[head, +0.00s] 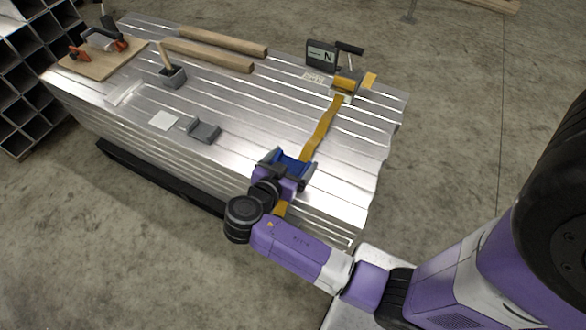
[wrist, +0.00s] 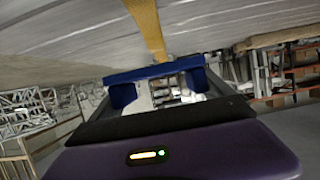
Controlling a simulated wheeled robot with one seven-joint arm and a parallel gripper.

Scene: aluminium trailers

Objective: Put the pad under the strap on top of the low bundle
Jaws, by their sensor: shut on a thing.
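The low bundle (head: 235,110) is a stack of ribbed silver sheets. A yellow-orange strap (head: 322,130) crosses its top near the right end and shows again below my gripper at the near edge (head: 280,209). My gripper (head: 287,163) is shut on the blue pad (head: 293,166) at that near edge, in line with the strap. In the wrist view the blue pad (wrist: 153,72) spans between the fingers, and the strap (wrist: 147,28) runs up to it. The pad and gripper hide the strap there, so I cannot tell whether the pad is over or under it.
A ratchet (head: 345,84) and a dark box marked N (head: 321,54) stand at the far right. A grey bracket (head: 204,130), a small holder (head: 172,77), wooden bars (head: 207,56) and a board (head: 97,60) with tools lie leftward. The top beside the strap is mostly clear.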

